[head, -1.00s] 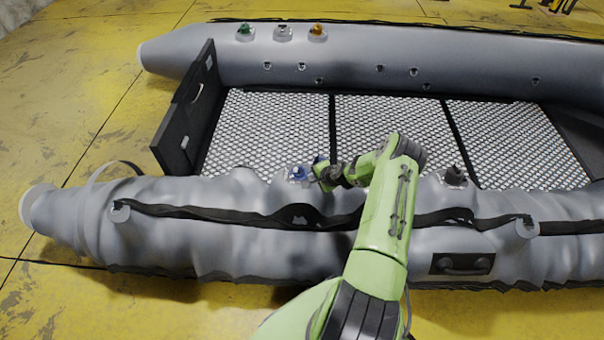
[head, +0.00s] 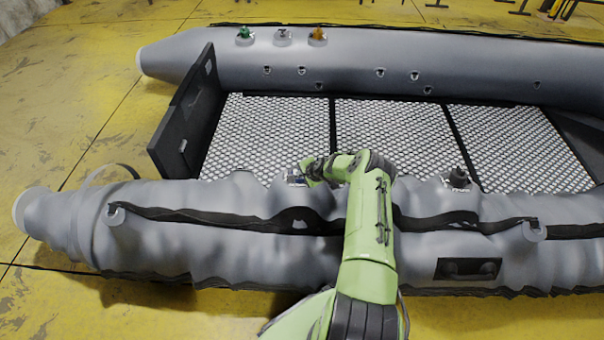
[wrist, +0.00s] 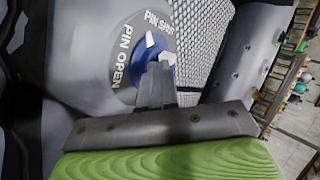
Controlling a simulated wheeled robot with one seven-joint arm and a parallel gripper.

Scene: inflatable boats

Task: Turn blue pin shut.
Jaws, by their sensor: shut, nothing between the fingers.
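The blue pin (wrist: 140,74) is a round blue knob with a white pointer (wrist: 149,39), on a grey disc printed PIN OPEN and PIN SHUT. The pointer's visible tip lies on the side towards PIN SHUT, but its exact setting is hard to tell. In the head view the pin's mount (head: 294,178) sits on the near tube, partly hidden by my gripper (head: 308,172). In the wrist view my gripper (wrist: 156,70) is shut and empty. Its fingertips overlap the knob and hide part of it; I cannot tell whether they touch.
The near tube (head: 200,205) looks wrinkled and soft. A dark valve (head: 457,179) is on it to the right. Green (head: 244,35), grey (head: 283,36) and orange (head: 317,36) valves stand on the far tube. The mesh floor (head: 390,130) is clear.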

